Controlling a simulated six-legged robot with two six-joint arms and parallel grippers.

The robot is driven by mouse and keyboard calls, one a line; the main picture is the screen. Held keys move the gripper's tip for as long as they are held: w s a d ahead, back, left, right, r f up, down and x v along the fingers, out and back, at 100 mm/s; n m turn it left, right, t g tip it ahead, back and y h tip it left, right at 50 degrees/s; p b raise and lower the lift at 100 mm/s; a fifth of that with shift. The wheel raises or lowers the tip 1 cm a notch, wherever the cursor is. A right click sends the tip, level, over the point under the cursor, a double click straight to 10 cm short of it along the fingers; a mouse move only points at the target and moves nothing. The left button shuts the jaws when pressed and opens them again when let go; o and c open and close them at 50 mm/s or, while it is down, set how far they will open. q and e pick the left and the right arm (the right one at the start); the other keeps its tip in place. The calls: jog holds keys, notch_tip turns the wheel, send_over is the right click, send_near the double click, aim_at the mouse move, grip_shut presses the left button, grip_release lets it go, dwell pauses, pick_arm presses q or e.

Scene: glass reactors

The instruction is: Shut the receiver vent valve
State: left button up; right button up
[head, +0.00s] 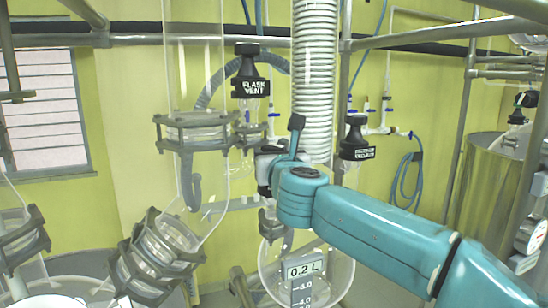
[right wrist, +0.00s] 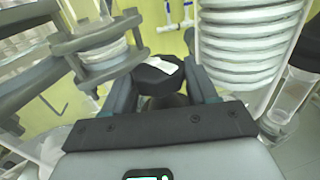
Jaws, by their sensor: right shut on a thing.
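My right gripper (head: 272,168) reaches in from the right, in front of the glassware just left of the white ribbed hose. In the right wrist view, its two fingers (right wrist: 160,84) are shut on a black valve knob (right wrist: 158,78) with a small white label that I cannot read. My arm and gripper mostly hide this knob in the head view. The receiver flask (head: 333,268), clear and round with a 0.2 L display, hangs below the gripper. My left gripper is not in view.
A black FLASK VENT knob (head: 250,78) stands above and left of the gripper. Another labelled black knob (head: 356,140) is to the right. The white ribbed hose (head: 314,80) runs close beside the gripper. Glass flanges (head: 195,130) and metal rails surround it.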

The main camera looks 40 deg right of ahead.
jog(key=m+g+h, duration=0.1)
jog(key=h, duration=0.1)
jog(key=m+g+h, duration=0.1)
jog(key=m+h, duration=0.1)
jog(key=shift+w+a+b, duration=0.1)
jog(key=shift+a+b, duration=0.05)
jog(key=shift+b, duration=0.2)
jog(key=shift+m+g+h, duration=1.8)
jog(key=shift+g, duration=0.5)
jog(key=o, duration=0.7)
jog(key=shift+b+v, duration=2.85)
jog(key=shift+v, duration=5.2)
